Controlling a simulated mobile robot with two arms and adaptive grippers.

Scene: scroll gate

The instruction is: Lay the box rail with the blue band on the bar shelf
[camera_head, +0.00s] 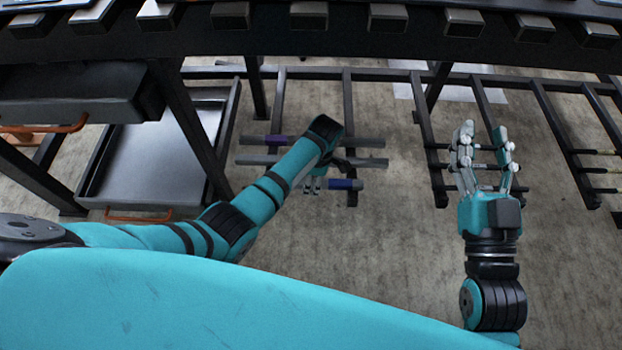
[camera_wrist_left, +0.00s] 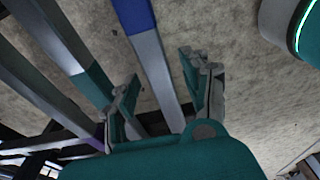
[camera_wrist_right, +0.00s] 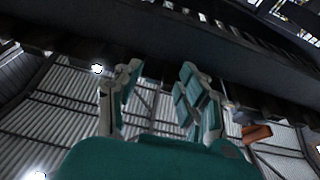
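The box rail with the blue band (camera_head: 345,184) lies level, close to the end of a dark shelf bar (camera_head: 348,100), in front of two other rails. Its blue band shows at the top of the left wrist view (camera_wrist_left: 136,15). My left gripper (camera_wrist_left: 165,90) is open around or just over this rail, with gaps between it and both fingers. In the head view the left forearm hides much of that hand and part of the rail. My right gripper (camera_head: 483,150) is open and empty, fingers pointing up, in front of the shelf bars at right.
A rail with a purple band (camera_head: 277,140) and one with a teal band (camera_wrist_left: 92,85) lie beside the blue-banded rail. Thin rods (camera_head: 598,170) lie on bars at far right. A grey tray (camera_head: 150,160) stands low at left. A dark beam (camera_head: 330,45) crosses above.

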